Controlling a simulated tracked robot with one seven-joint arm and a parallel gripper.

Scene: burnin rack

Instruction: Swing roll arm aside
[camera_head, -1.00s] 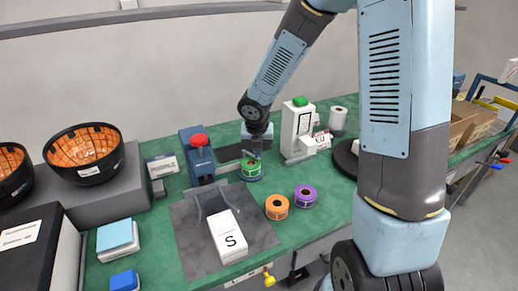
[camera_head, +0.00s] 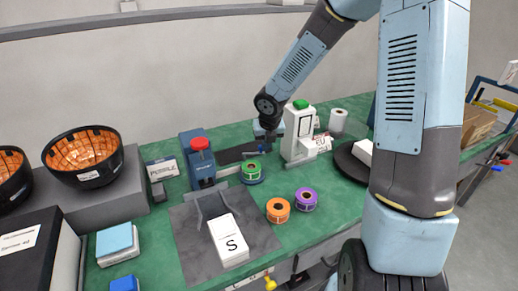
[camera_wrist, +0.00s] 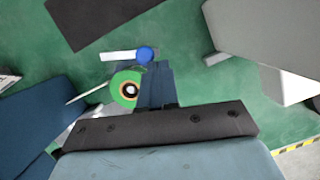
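A green label roll (camera_head: 251,172) stands right of the blue device (camera_head: 200,165) with a red top. A pale bar (camera_head: 226,171) lies between the device and the roll; I cannot tell for sure whether it is the roll arm. In the wrist view a short white bar (camera_wrist: 116,56) with a blue knob (camera_wrist: 146,53) lies beyond the green roll (camera_wrist: 126,88). My gripper (camera_wrist: 157,66) has its dark fingers together beside the roll, with their tips near the knob. Contact with the knob cannot be made out. In the head view my gripper (camera_head: 266,138) is behind and right of the roll.
A white device (camera_head: 298,134) with a green top stands close right of my gripper. Orange (camera_head: 278,210) and purple (camera_head: 306,199) rolls stand in front. A white box marked S (camera_head: 229,238) lies on a grey mat (camera_head: 261,236). Bowls are at the left.

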